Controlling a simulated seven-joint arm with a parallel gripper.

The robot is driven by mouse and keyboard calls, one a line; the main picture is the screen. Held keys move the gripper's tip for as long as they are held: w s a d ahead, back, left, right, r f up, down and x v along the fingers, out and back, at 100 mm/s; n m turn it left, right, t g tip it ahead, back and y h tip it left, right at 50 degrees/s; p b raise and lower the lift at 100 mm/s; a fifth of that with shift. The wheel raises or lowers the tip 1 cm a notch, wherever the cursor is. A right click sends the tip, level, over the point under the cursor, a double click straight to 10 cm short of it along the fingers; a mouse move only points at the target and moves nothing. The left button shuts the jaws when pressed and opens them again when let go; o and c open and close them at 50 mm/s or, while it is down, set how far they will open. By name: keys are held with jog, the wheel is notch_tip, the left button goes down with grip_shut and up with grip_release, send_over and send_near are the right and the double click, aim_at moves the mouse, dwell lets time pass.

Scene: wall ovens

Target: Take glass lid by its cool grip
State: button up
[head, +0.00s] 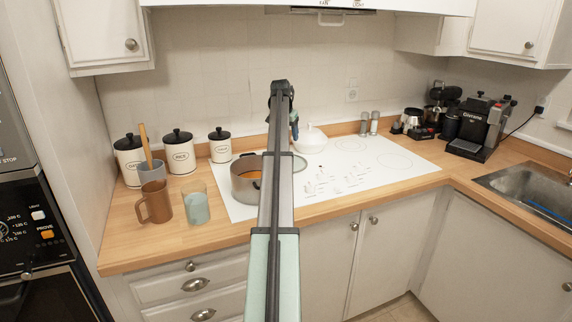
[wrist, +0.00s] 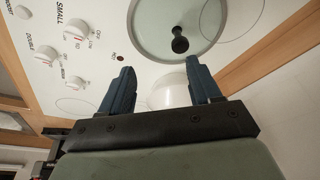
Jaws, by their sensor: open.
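The glass lid (wrist: 150,28) lies on the white cooktop at the top of the wrist view, a round clear disc with a rim and a black knob (wrist: 180,43) at its middle. In the head view the lid (head: 300,164) shows only partly, right of my arm, which hides the rest. My gripper (wrist: 161,76) is open and empty, its two blue fingers apart. The knob appears beyond the fingertips, not between them. In the head view my gripper is mostly hidden behind my arm.
A white lidded pot (head: 310,141) stands behind the lid and shows between my fingers in the wrist view (wrist: 168,92). A metal pot (head: 242,190) with orange contents stands left of my arm. Cooktop knobs (wrist: 78,37) are nearby. The cooktop's right part is clear.

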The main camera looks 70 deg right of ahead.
jog(key=w+d+f, duration=0.1)
jog(key=f, duration=0.1)
jog(key=w+d+f, duration=0.1)
jog(key=f, duration=0.2)
jog(key=w+d+f, duration=0.1)
jog(key=f, duration=0.1)
jog(key=shift+d+f, duration=0.3)
jog(key=shift+d, duration=0.05)
jog(key=shift+d+x, duration=0.2)
jog(key=shift+x, duration=2.45)
jog(key=shift+c, duration=0.2)
jog(key=shift+r, duration=0.1)
grip_shut()
